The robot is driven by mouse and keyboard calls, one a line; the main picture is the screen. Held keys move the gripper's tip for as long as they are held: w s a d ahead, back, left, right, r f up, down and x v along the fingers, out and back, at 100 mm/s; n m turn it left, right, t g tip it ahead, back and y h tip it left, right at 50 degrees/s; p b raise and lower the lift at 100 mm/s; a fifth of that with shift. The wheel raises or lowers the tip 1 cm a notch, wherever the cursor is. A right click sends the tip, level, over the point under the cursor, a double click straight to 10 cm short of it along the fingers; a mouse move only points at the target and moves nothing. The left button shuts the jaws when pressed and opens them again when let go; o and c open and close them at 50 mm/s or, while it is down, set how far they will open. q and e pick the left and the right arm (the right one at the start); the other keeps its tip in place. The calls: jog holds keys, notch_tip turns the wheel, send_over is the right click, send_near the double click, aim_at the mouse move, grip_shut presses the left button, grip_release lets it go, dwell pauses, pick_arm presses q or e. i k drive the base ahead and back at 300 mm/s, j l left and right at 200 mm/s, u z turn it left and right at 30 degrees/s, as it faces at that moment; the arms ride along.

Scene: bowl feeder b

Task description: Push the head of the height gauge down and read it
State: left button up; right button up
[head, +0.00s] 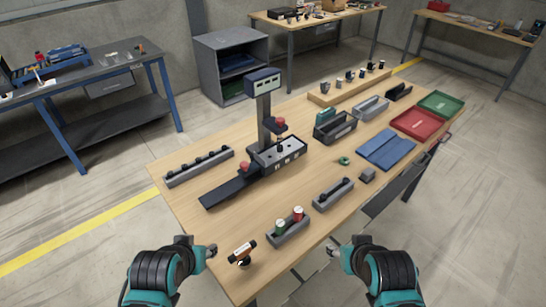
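The height gauge stands on the left half of the wooden table, with a dark upright column and a display box (263,83) on top. Its head (274,125), with a red knob, sits partway up the column, above a grey base block (277,153). The display is too small to read. A dark flat bar with another red knob (245,167) extends from the base toward the front left. My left gripper (198,246) and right gripper (346,243) are at the table's near side, both empty, fingers apart, well away from the gauge.
A grey holder with green and red capped items (289,226) and an orange-black tool (242,252) lie near the front edge.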

aim_at(278, 125)
jog(key=l+u, duration=0.1)
jog(key=u, duration=0.3)
jog(key=l+u, duration=0.15)
jog(key=u, duration=0.25)
jog(key=i+l+u, duration=0.1)
jog(key=u, duration=0.3)
jog(key=l+u, duration=0.2)
jog(key=u, duration=0.2)
jog(key=k+l+u, duration=0.2)
jog(key=l, duration=0.25)
jog(key=l+u, duration=0.2)
jog(key=l, duration=0.25)
jog(key=k+l+u, duration=0.15)
jog(key=l, duration=0.25)
jog(key=k+l+u, duration=0.2)
jog(key=k+l, duration=0.15)
jog(key=l, duration=0.2)
jog(key=k+l, duration=0.15)
jog(key=l, duration=0.15)
